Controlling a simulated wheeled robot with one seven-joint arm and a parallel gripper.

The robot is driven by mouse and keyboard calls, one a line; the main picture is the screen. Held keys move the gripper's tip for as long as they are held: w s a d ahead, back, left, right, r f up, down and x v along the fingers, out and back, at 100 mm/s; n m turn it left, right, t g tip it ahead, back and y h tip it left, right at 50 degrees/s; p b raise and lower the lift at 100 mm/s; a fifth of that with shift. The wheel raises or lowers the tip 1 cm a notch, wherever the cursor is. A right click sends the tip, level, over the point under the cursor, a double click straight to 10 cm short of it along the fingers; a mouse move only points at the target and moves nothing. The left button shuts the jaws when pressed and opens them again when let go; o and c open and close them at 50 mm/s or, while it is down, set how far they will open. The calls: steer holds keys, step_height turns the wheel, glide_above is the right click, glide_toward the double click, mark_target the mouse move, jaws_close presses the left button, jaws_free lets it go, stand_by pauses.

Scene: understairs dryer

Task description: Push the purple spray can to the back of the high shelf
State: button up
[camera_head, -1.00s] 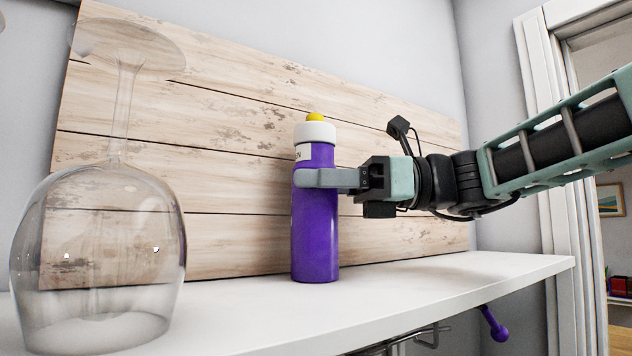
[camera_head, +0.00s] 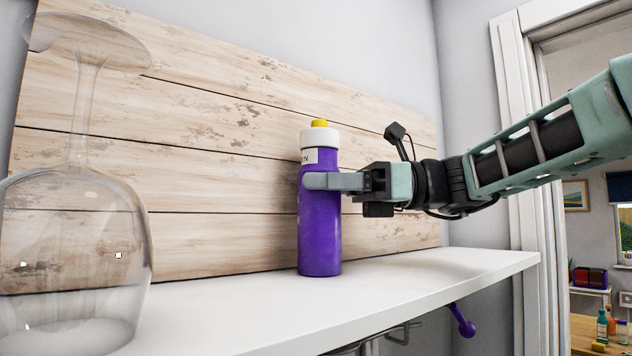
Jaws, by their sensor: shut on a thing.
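The purple spray can (camera_head: 320,235) stands upright on the white high shelf (camera_head: 430,283), close to the wooden plank backboard. It has a white collar and a yellow nozzle on top. My gripper (camera_head: 318,181) reaches in from the right and is shut on the can's upper body, below the white collar. One grey finger shows across the can's near side; the other finger is hidden behind the can. The can's base appears to rest on the shelf, with the backboard behind it.
A large upside-down wine glass (camera_head: 75,245) stands on the shelf at the left, nearer the camera. The wooden backboard (camera_head: 220,190) closes the rear. The shelf is clear between glass and can. A purple-knobbed thing (camera_head: 461,320) hangs below the shelf's front edge.

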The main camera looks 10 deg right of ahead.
stand_by(0.3)
steer(key=shift+w+d, duration=0.35)
steer(key=shift+d, duration=0.25)
steer(key=o, duration=1.2)
steer(key=shift+s+r, duration=0.1)
steer(key=shift+o, duration=0.2)
steer(key=shift+d, duration=0.1)
steer(key=shift+c, duration=1.3)
